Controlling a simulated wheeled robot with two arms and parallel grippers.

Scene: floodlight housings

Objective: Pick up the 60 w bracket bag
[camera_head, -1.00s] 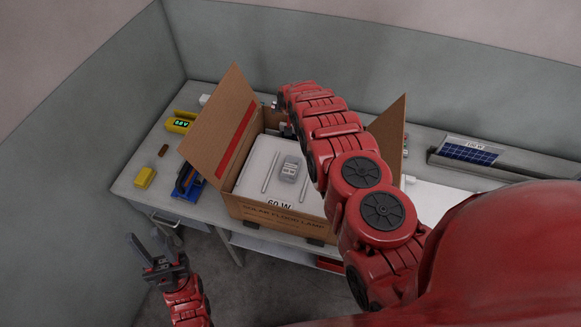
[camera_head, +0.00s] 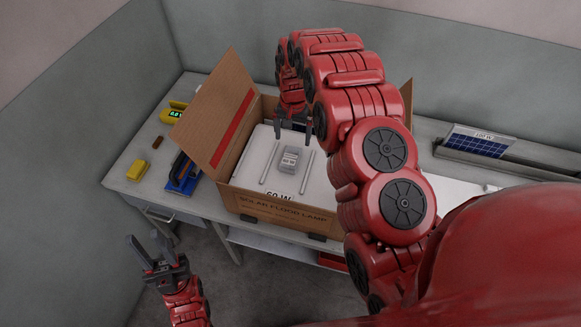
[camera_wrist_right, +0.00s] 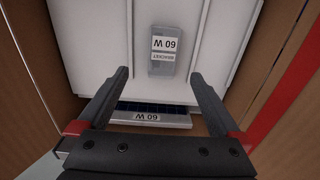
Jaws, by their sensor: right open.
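The 60 W bracket bag (camera_head: 289,160) is a small clear-grey bag with a white label. It lies on the white panel (camera_head: 258,150) inside an open cardboard box (camera_head: 275,211). In the right wrist view the bag (camera_wrist_right: 163,62) shows its "60 W BRACKET" label upside down. My right gripper (camera_head: 293,137) points down over the box, open and empty, close to the bag. In its wrist view its fingertips (camera_wrist_right: 160,76) are spread wider than the bag, which appears just beyond them. My left gripper (camera_head: 143,237) is open and empty, at the lower left in front of the table.
Raised box flaps stand left (camera_head: 214,110) and right of the opening. A part labelled "60 W" (camera_wrist_right: 150,116) lies at the panel's edge in the wrist view. A yellow block (camera_head: 135,172), a blue-black tool (camera_head: 184,172) and a solar panel (camera_head: 478,143) are on the table.

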